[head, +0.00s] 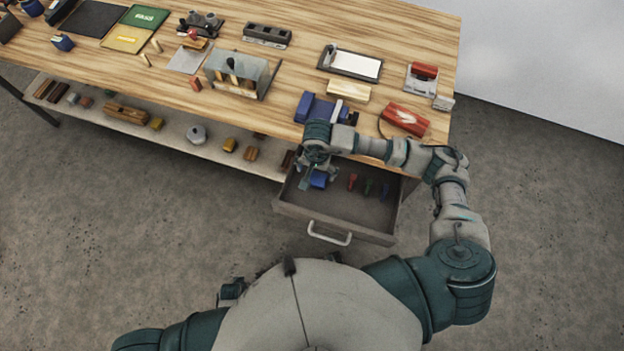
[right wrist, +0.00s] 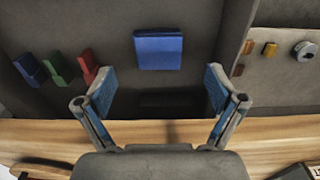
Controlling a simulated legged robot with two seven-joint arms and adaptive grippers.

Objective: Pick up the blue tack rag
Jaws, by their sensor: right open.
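The blue tack rag (right wrist: 158,48) shows as a small flat blue block on the drawer floor in the right wrist view. In the head view the blue rag (head: 319,180) lies in the left part of the open drawer (head: 375,236), partly covered by my gripper. My right gripper (head: 316,173) is over the drawer, just above the rag. In the right wrist view this gripper (right wrist: 159,85) is open and empty. Its two fingers are spread wide, and the rag shows beyond the gap between them, apart from both.
Red, green and blue items (right wrist: 57,68) lie in the drawer beside the rag. The workbench top (head: 300,45) above holds a blue tool (head: 318,108), a red block (head: 407,118) and other things. A lower shelf (head: 175,132) with small parts is left of the drawer.

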